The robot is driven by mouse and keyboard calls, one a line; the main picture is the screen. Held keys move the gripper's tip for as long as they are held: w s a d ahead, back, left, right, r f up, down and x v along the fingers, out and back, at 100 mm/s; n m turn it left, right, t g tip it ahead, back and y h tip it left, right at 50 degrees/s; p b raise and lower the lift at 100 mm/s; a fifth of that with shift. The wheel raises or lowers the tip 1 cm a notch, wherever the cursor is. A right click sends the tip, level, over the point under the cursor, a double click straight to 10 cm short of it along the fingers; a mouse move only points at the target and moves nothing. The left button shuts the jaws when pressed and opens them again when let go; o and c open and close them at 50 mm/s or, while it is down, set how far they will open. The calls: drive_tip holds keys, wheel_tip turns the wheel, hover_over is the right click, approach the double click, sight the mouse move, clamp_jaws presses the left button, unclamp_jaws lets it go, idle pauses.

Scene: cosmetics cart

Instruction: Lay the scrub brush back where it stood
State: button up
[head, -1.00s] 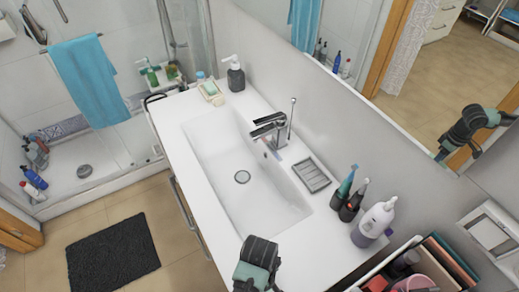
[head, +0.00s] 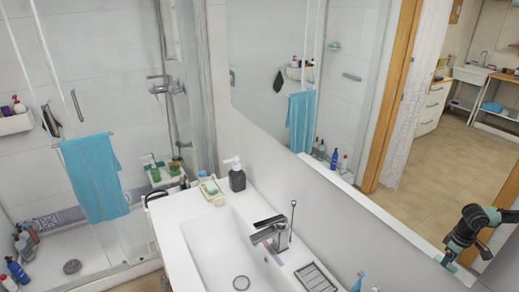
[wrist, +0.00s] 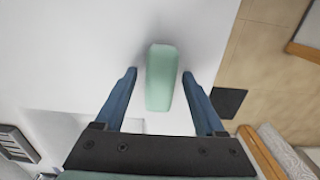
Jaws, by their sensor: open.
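A pale green, rounded block (wrist: 162,78), which looks like the scrub brush, lies between the fingers of my gripper (wrist: 162,88) in the wrist view. The fingers are open, with a gap on both sides of the block. A soft shadow beside it falls on the white surface (wrist: 60,50); I cannot tell whether it touches that surface. Its underside is hidden. In the head view my gripper is not directly visible; part of my arm shows in the mirror (head: 400,130).
A blue towel (head: 95,175) hangs at the shower. A dark mat (wrist: 230,102) shows on the floor.

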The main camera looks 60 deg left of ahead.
wheel_tip(320, 180, up, 12)
drive_tip(key=shift+r+b, duration=0.15)
drive_tip(key=shift+b, duration=0.15)
drive_tip(key=w+r+m+t+y, duration=0.3)
drive_tip(key=w+r+m+t, duration=0.45)
drive_tip(key=w+r, duration=1.2)
drive_tip(key=w+d+r+m+t, duration=0.1)
drive_tip(key=w+d+r+t, duration=0.15)
drive_tip(key=r, duration=0.45)
drive_tip(key=w+d+r+m+t, duration=0.1)
drive_tip(key=w+d+r+t, duration=0.1)
drive_tip(key=w+r+t, duration=0.35)
drive_tip(key=s+d+r+m+t, duration=0.1)
drive_tip(key=d+r+m+t, duration=0.15)
drive_tip(key=r, duration=0.65)
drive_tip(key=s+d+r+m+t, duration=0.15)
drive_tip(key=d+r, duration=0.25)
drive_tip(key=r, duration=0.5)
drive_tip(key=s+d+r+m+t+h, duration=0.1)
drive_tip(key=s+d+r+m+t, duration=0.1)
drive_tip(key=r, duration=0.6)
drive_tip(key=s+d+r+m+t+h, duration=0.2)
drive_tip(key=s+d+r+t, duration=0.3)
drive_tip(key=s+r, duration=0.3)
drive_tip(key=shift+s+r+t, duration=0.2)
drive_tip(key=shift+s+t, duration=0.05)
drive_tip(key=shift+t, duration=0.2)
drive_tip(key=shift+d, duration=0.1)
